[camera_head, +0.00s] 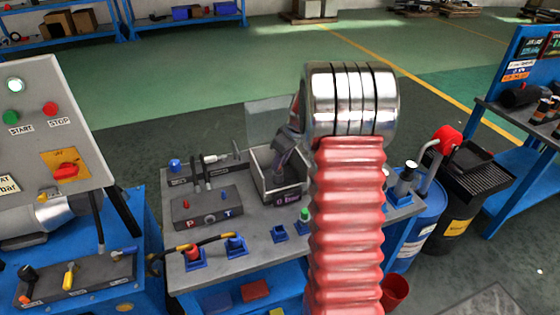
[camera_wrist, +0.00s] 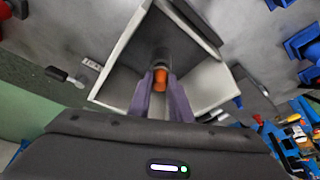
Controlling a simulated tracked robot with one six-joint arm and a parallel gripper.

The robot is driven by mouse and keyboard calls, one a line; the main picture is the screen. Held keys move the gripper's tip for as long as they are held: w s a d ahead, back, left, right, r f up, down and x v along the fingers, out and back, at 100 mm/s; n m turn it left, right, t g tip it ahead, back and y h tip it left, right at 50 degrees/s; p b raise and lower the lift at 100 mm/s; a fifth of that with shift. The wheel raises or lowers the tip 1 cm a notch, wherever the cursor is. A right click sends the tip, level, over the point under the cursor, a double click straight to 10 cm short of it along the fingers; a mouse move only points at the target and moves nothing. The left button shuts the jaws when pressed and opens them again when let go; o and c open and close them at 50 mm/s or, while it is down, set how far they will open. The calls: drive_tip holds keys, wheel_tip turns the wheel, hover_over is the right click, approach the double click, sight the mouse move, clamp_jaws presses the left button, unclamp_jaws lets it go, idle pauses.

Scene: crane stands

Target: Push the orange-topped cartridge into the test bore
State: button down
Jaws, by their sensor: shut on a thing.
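My gripper (camera_head: 277,170) reaches down into an open-topped grey box on the bench in the head view. In the wrist view its two purple fingers (camera_wrist: 161,88) are shut on the orange-topped cartridge (camera_wrist: 160,77). A dark round shape shows just beyond the orange top, and I cannot tell whether it is the cartridge body or the test bore. How deep the cartridge sits is hidden. In the head view the fingers and box wall hide the cartridge.
The box's pale walls (camera_wrist: 206,88) stand close around the fingers. A clear panel (camera_head: 268,120) rises behind it. A block marked P and T (camera_head: 207,207), hoses and small blue holders stand nearby on the bench. A start/stop panel (camera_head: 45,120) is at the left.

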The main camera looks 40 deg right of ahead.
drive_tip(key=shift+f, duration=0.2)
drive_tip(key=c, duration=1.5)
unclamp_jaws()
drive_tip(key=shift+c, duration=0.2)
drive_tip(key=shift+v, duration=2.5)
drive_tip(key=shift+s+r, duration=0.1)
drive_tip(key=v, duration=1.3)
drive_tip(key=shift+r, duration=0.2)
drive_tip(key=shift+s+d, duration=0.1)
